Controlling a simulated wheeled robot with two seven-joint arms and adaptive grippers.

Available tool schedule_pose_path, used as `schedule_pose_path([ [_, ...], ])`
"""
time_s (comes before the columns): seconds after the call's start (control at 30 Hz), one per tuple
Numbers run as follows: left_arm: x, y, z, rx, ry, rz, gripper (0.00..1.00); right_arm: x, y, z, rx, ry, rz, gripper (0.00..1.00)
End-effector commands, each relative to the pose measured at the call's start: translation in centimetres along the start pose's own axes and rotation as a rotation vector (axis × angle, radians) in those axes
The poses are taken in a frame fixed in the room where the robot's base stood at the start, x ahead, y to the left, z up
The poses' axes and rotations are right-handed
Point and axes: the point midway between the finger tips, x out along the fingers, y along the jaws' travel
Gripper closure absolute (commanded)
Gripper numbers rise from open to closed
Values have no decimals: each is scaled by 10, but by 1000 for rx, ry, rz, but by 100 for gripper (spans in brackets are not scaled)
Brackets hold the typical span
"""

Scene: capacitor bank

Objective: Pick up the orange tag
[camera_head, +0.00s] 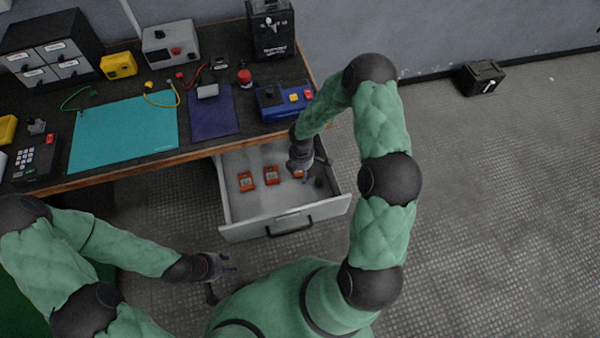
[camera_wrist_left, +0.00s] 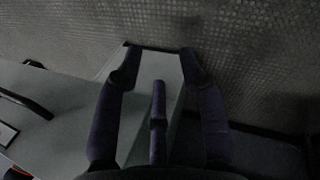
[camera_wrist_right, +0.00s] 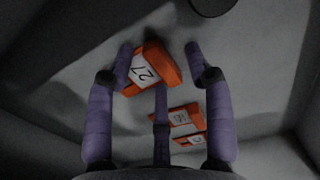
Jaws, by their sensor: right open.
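Three orange tags with white labels lie in the open drawer: a left one (camera_head: 246,181), a middle one (camera_head: 271,175) and a right one (camera_head: 298,174), partly hidden by my right gripper (camera_head: 304,165). In the right wrist view, a tag marked 27 (camera_wrist_right: 147,69) lies tilted between the spread fingers of my right gripper (camera_wrist_right: 159,50). The fingers are open; I cannot tell whether they touch it. Two more tags (camera_wrist_right: 178,119) lie beyond. My left gripper (camera_head: 226,264) is open and empty, in front of the drawer; its spread fingers show in the left wrist view (camera_wrist_left: 157,58).
The drawer (camera_head: 240,229) is pulled out below the workbench, its walls close around my right gripper. A dark round object (camera_head: 319,182) is in its right part. The bench holds a teal mat (camera_head: 125,132), a blue box (camera_head: 281,102) and other devices.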

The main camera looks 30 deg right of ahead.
Motion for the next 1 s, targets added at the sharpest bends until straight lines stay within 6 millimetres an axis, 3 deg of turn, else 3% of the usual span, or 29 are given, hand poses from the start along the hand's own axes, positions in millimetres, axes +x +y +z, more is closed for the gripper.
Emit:
schedule_pose_path([
  [0.1, -1, 0, 0, 0, 0, 0, 60, -1, 0, 0, 0, 0, 0, 50],
  [0.27, -1, 0, 0, 0, 0, 0, 60, -1, 0, 0, 0, 0, 0, 93],
  [0.67, -2, 1, 0, 0, 0, 0, 60, -4, 0, 0, -1, 0, 1, 94],
  [0.77, -8, 3, 0, 0, 0, 0, 60, -13, 1, 0, -1, 0, 2, 94],
  [1.0, -30, 11, 1, 0, 0, 0, 60, -59, 0, 0, 1, 0, 3, 94],
])
